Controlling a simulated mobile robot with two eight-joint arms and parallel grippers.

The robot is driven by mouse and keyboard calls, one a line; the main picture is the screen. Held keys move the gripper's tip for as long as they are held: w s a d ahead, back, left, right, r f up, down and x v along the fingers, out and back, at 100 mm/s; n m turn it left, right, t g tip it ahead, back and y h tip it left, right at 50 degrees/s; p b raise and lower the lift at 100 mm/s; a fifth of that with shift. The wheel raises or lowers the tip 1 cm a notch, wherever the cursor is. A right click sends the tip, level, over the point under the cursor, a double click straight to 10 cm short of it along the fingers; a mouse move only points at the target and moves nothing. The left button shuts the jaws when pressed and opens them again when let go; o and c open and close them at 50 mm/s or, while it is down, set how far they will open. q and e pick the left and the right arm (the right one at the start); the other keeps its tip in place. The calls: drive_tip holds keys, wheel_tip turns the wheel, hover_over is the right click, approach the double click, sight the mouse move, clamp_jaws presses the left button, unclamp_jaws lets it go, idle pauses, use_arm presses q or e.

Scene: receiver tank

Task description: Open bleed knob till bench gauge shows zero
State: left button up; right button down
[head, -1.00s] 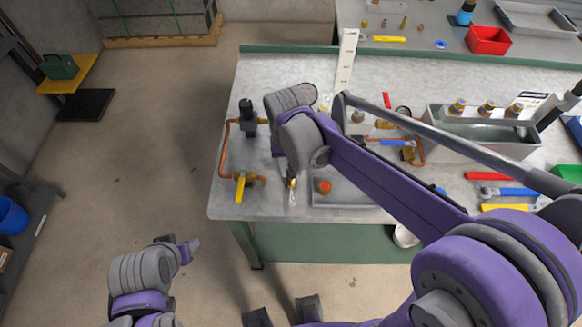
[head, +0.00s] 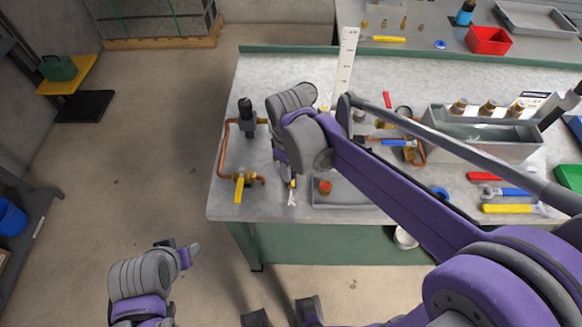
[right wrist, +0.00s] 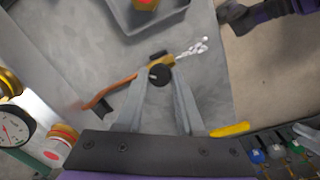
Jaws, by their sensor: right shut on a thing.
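The black bleed knob (right wrist: 159,74) sits on a small brass fitting (right wrist: 160,59) in the right wrist view. My right gripper (right wrist: 165,84) is shut on the knob, with a finger on either side. In the head view the right gripper (head: 290,182) is at the bench's front part, mostly hidden by its own wrist. A white streak (right wrist: 192,49) extends from the fitting. A round dial gauge (right wrist: 12,127) is partly in view at the left of the wrist view; its reading is too small to tell. My left gripper (head: 190,249) hangs off the bench, apart from everything.
A grey tray (head: 345,200) with a red-topped piece (head: 325,187) lies right of the gripper. Copper piping with a yellow-handled valve (head: 240,188) stands to the left. Tools (head: 507,191) lie at the right. Open floor lies left of the bench.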

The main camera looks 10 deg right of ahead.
drive_tip(key=n, duration=0.5)
drive_tip(key=shift+n, duration=0.4)
idle(0.4)
drive_tip(key=c, duration=0.5)
unclamp_jaws()
drive_tip(key=shift+c, duration=0.2)
drive_tip(key=shift+r, duration=0.1)
wheel_tip(320, 180, up, 11)
drive_tip(key=shift+s, duration=0.25)
